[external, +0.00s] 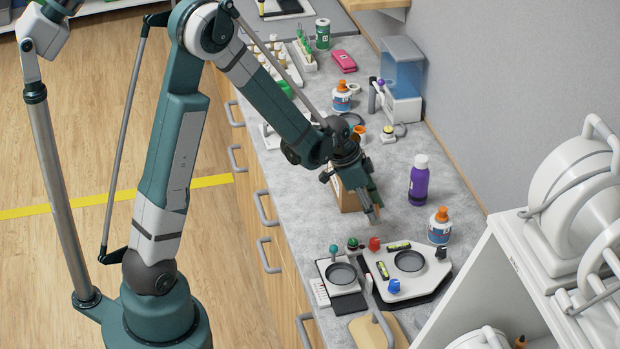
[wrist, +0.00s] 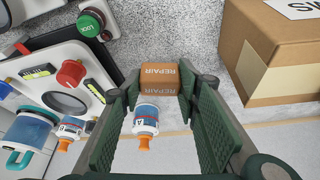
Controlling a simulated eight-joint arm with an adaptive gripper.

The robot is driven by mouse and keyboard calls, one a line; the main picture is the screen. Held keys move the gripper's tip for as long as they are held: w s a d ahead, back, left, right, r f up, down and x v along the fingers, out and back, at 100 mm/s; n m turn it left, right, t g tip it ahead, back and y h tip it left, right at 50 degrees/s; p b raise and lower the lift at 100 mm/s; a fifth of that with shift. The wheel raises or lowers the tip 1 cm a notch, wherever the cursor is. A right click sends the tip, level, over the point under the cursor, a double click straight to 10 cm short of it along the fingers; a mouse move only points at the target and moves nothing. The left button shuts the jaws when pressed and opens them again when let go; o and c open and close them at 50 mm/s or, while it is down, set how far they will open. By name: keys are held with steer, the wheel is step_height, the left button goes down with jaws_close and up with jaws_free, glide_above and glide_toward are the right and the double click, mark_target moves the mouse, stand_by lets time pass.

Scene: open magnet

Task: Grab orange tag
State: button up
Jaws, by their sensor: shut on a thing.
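The orange tag (wrist: 159,79) is a small orange-brown block with "REPAIR" printed on it, upside down in the wrist view. My gripper (wrist: 160,84) is shut on it, with the tag between the two green fingertips. In the external view my gripper (external: 374,212) points down over the grey counter, just right of a cardboard box; the tag cannot be made out there.
The cardboard box (external: 347,196) stands close beside my gripper, also at right in the wrist view (wrist: 270,50). A control panel (external: 408,272) with knobs lies nearer the front. A purple bottle (external: 418,182) and an orange-capped bottle (external: 439,228) stand to the right.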

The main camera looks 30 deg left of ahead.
steer(key=shift+r, duration=2.65)
